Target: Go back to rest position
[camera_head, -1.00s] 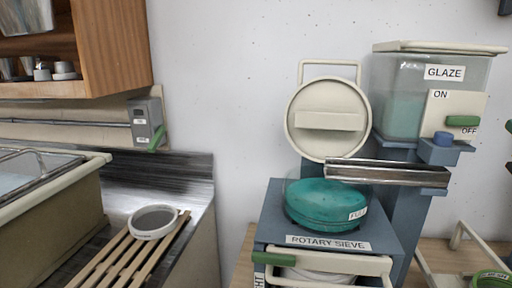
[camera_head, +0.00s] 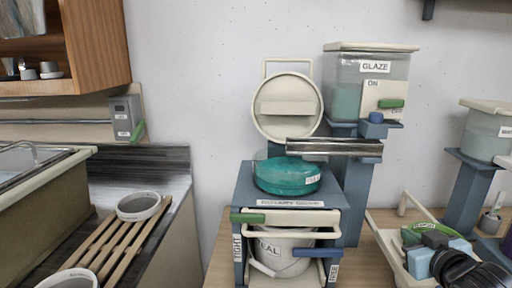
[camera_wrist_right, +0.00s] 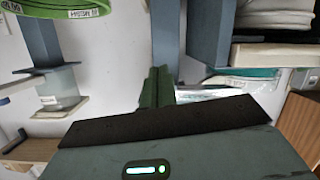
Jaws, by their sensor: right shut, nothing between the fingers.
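My right gripper (camera_head: 412,238) is at the lower right of the head view, over a cream tray-like frame. Its light-blue body and black wrist cover part of the frame. In the right wrist view its green fingers (camera_wrist_right: 157,88) are together with nothing between them. A green-rimmed ring (camera_head: 436,228) lies just behind the gripper; a labelled green ring (camera_wrist_right: 60,10) also shows at the upper left of the wrist view. I cannot tell whether gripper and ring touch. My left gripper is not in view.
The rotary sieve stand (camera_head: 290,204) holds a teal drum (camera_head: 287,177), with a white bucket (camera_head: 285,262) below. A glaze tank (camera_head: 345,98) stands behind, with a metal chute (camera_head: 334,148) in front. A slatted rack (camera_head: 117,240) and sink (camera_head: 40,200) are left.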

